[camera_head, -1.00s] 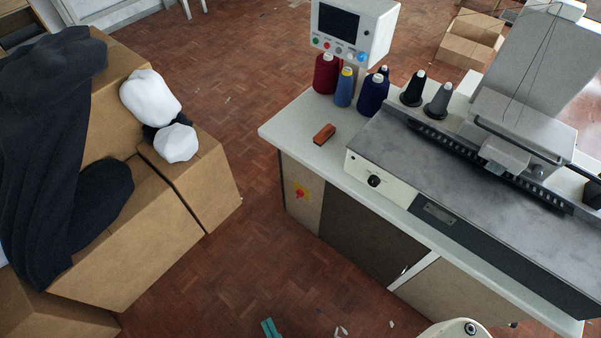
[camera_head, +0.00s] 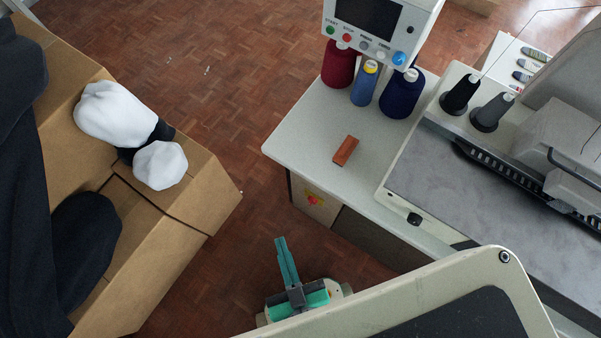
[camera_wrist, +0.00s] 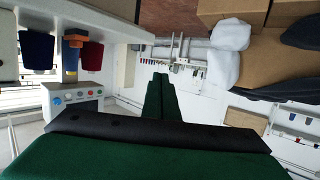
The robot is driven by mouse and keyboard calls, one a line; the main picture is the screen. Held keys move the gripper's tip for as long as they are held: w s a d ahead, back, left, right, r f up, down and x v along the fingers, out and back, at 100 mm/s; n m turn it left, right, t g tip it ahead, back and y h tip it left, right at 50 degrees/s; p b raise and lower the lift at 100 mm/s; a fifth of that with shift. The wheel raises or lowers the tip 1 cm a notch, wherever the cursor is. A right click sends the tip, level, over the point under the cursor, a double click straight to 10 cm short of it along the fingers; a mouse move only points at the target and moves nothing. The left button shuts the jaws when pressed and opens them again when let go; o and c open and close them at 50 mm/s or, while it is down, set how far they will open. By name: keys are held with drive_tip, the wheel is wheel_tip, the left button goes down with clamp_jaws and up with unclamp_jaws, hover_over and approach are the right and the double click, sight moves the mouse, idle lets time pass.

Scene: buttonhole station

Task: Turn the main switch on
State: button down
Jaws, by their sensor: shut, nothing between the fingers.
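The main switch, a red knob on a yellow plate (camera_head: 313,200), is on the end panel of the cabinet under the table's left corner. It is small in the head view, and I cannot read its turn position. My gripper (camera_head: 281,242) has teal fingers pressed together and empty. It shows below and left of the switch in the head view, apart from it. In the wrist view the shut dark green fingers (camera_wrist: 161,80) point away from the camera, and I cannot make out the switch there.
The white table (camera_head: 300,125) holds thread cones, an orange-brown block (camera_head: 345,151) and the sewing machine. A control box (camera_head: 385,25) stands at the back. Cardboard boxes (camera_head: 190,215) with dark and white cloth stand at left. Bare parquet floor lies between boxes and cabinet.

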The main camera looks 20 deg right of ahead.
drive_tip(key=w+d+f+m+g+h, duration=0.1)
drive_tip(key=w+f+g, duration=0.25)
drive_tip(key=f, duration=0.75)
drive_tip(key=w+d+f+m+g, duration=0.1)
drive_tip(key=w+f+m+g, duration=0.3)
drive_tip(key=f, duration=0.8)
drive_tip(key=w+d+f+n+g+h, duration=0.1)
drive_tip(key=w+d+f+g, duration=0.1)
drive_tip(key=w+f, duration=0.65)
drive_tip(key=w+d+f+m+g+h, duration=0.1)
drive_tip(key=w+f+m+g+h, duration=0.2)
drive_tip(key=w+f, duration=0.15)
drive_tip(key=w+r+m+g+h, duration=0.2)
drive_tip(key=w+r+m+g, duration=0.2)
drive_tip(key=w+r+m, duration=0.15)
approach(309, 200)
wheel_tip(309, 200, down, 4)
drive_tip(key=w, duration=0.3)
drive_tip(key=shift+n, duration=0.35)
drive_tip(key=shift+s+d+f, duration=0.2)
drive_tip(key=shift+s+d, duration=0.6)
drive_tip(key=shift+s, duration=0.1)
drive_tip(key=shift+s+d+f, duration=0.2)
drive_tip(key=shift+s+d, duration=0.55)
drive_tip(key=shift+s, duration=0.1)
